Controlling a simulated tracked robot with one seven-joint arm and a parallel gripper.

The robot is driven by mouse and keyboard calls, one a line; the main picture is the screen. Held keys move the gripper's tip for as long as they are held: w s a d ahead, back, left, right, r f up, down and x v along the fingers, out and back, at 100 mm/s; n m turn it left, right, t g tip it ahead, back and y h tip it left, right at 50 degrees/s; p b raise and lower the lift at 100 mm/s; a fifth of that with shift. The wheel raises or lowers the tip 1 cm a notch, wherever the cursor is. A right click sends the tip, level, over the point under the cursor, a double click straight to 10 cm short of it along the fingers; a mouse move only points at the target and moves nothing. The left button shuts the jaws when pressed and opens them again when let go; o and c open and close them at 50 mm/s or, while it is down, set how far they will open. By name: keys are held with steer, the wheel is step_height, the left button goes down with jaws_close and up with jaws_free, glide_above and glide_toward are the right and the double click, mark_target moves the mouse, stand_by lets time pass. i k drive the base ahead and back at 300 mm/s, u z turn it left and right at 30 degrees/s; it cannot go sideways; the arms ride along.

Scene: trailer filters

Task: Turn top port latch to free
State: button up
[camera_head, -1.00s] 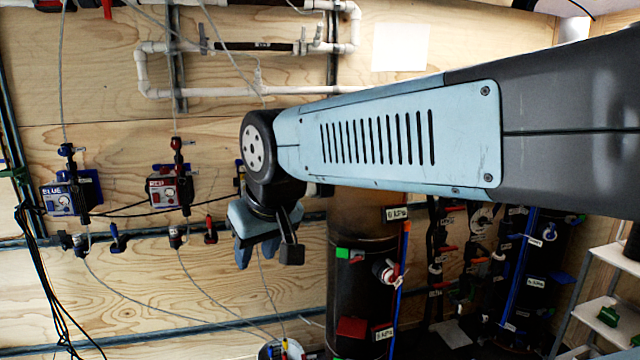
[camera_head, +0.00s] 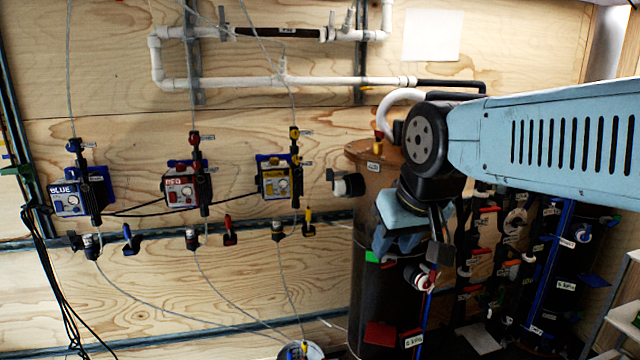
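My gripper (camera_head: 394,247) hangs in front of the dark tank (camera_head: 372,225), fingers pointing down. Its two light blue fingers appear apart, with nothing seen between them. My wrist and gripper cover part of the tank.
Blue (camera_head: 68,200), red (camera_head: 183,189) and yellow (camera_head: 275,183) filter units hang on the plywood wall at left, with thin hoses. White pipes (camera_head: 280,82) run above. Black pipes with valves and a white shelf (camera_head: 630,318) stand at right. Open space lies before the left wall.

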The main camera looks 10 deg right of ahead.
mark_target(329, 174)
steer(key=z, duration=0.1)
steer(key=i, duration=1)
steer(key=u, duration=0.05)
